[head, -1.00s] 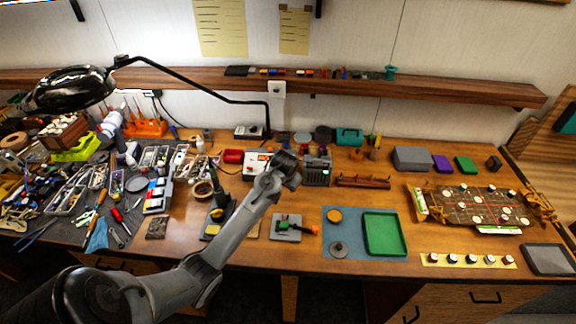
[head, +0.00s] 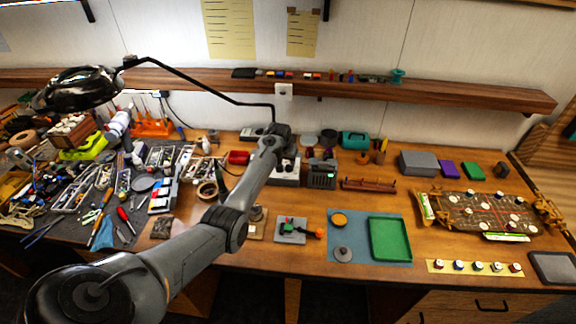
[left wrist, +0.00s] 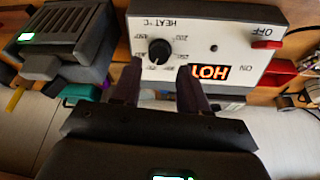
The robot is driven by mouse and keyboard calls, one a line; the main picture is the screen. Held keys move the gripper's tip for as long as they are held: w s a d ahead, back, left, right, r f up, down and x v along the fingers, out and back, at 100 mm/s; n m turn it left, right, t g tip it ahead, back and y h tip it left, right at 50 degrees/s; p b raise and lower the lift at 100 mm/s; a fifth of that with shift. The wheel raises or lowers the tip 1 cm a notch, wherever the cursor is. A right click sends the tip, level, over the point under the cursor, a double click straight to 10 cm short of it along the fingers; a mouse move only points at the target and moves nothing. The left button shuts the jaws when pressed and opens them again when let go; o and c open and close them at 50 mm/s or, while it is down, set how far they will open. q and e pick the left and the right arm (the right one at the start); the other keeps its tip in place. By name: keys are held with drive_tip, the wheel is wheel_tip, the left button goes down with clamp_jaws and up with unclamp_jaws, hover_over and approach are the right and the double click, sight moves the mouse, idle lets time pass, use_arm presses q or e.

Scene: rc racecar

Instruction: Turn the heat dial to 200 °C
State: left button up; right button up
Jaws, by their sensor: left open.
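The heat dial (left wrist: 159,50) is a small dark round knob on the white front panel of a heat station (left wrist: 225,25), seen upside down in the left wrist view. "HEAT °C" and a 200 mark are legible beside it; the dial's exact setting is too small to read. A lit orange display (left wrist: 209,72) reads HOT. My left gripper (left wrist: 160,70) is open, its two dark fingertips on either side of the dial's near edge; contact cannot be told. In the head view the station (head: 284,177) is partly hidden behind my left arm and gripper (head: 281,134). My right gripper is not in view.
A red switch (left wrist: 266,44) is on the same panel, near OFF. A grey vented box with a green display (head: 321,175) stands close to the station's right. A red box (head: 238,157) is at its left. Tools crowd the left bench; a green tray (head: 389,238) lies front right.

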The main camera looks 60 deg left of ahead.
sight(288, 166)
use_arm(q)
drive_tip(key=shift+b+x, duration=0.6)
drive_tip(key=shift+x, duration=1.8)
drive_tip(key=c, duration=0.8)
drive_tip(key=shift+o, duration=0.2)
